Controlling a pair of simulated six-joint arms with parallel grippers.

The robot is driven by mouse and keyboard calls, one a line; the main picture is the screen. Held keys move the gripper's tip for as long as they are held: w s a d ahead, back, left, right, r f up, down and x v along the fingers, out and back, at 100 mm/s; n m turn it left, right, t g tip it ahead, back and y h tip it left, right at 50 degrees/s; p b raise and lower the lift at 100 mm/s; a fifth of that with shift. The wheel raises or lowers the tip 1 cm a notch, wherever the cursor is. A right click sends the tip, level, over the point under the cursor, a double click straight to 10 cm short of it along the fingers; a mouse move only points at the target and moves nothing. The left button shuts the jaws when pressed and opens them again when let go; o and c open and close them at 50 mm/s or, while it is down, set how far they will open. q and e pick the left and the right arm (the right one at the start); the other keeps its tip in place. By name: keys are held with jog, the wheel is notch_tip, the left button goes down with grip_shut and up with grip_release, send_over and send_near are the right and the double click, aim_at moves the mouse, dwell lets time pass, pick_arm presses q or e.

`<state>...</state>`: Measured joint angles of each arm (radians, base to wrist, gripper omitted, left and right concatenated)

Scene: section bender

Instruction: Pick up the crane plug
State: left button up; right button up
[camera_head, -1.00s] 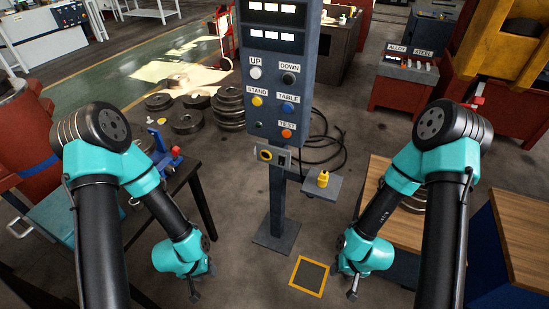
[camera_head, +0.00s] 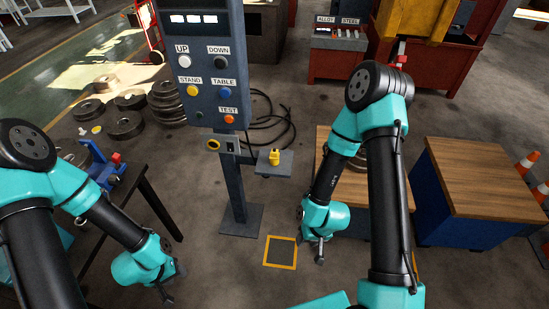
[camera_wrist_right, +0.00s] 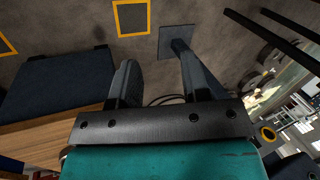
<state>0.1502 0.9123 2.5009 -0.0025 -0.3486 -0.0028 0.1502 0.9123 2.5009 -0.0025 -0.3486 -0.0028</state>
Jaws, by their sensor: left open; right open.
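The crane plug, a small yellow plug (camera_head: 275,157), stands upright on a grey shelf (camera_head: 262,168) beside the control post in the head view. I cannot make it out in the right wrist view. My left gripper (camera_head: 176,282) hangs low at the left of the post, empty, well apart from the plug. My right gripper (camera_head: 319,250) points down to the right of and below the plug, apart from it. In the right wrist view its two dark fingers (camera_wrist_right: 160,80) are spread with nothing between them.
The control panel (camera_head: 204,70) has several buttons and a yellow-ringed socket (camera_head: 213,144) below. A yellow-framed floor square (camera_head: 281,265) lies in front. A wooden-topped blue cabinet (camera_head: 480,185) stands right. A dark table (camera_head: 90,235) is at left. Floor around the post is mostly clear.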

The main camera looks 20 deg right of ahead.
jog(key=shift+o, duration=0.4)
jog(key=o, duration=0.5)
